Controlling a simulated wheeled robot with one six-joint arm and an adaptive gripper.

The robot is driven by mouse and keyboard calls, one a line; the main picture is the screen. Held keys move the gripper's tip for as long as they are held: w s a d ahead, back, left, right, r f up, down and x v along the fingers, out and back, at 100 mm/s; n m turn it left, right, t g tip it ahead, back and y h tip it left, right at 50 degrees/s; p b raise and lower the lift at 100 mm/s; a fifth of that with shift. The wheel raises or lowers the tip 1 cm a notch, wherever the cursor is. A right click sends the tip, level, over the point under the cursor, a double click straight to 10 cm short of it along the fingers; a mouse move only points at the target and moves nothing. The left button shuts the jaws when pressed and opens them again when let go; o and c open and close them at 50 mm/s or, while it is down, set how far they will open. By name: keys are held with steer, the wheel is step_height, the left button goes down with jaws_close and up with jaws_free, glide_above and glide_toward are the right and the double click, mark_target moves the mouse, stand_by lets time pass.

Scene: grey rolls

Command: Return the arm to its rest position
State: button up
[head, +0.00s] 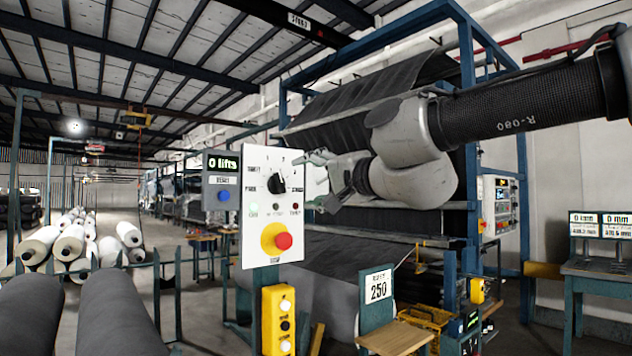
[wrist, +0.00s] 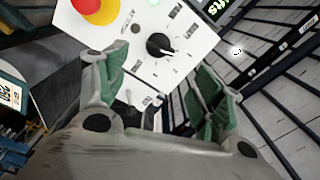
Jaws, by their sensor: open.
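My gripper (head: 318,178) is in the air beside the right edge of a white control panel (head: 268,222). My grey arm reaches in from the right of the head view. In the wrist view my gripper (wrist: 160,85) shows two green-padded fingers spread apart with nothing between them. The panel (wrist: 205,40) with its black rotary knob (wrist: 160,45) lies beyond the fingertips. In the head view the knob (head: 277,183) sits above a red button (head: 283,241) on a yellow base. I cannot tell the exact gap between fingers and panel.
A "0 lifts" display (head: 222,163) stands left of the panel. A yellow button box (head: 278,320) hangs below it. A blue-framed machine with dark fabric (head: 350,120) stands behind my arm. Grey rolls (head: 118,310) lie at lower left. A small table (head: 597,268) stands at right.

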steer(key=shift+s+d, duration=0.25)
steer(key=shift+s, duration=0.2)
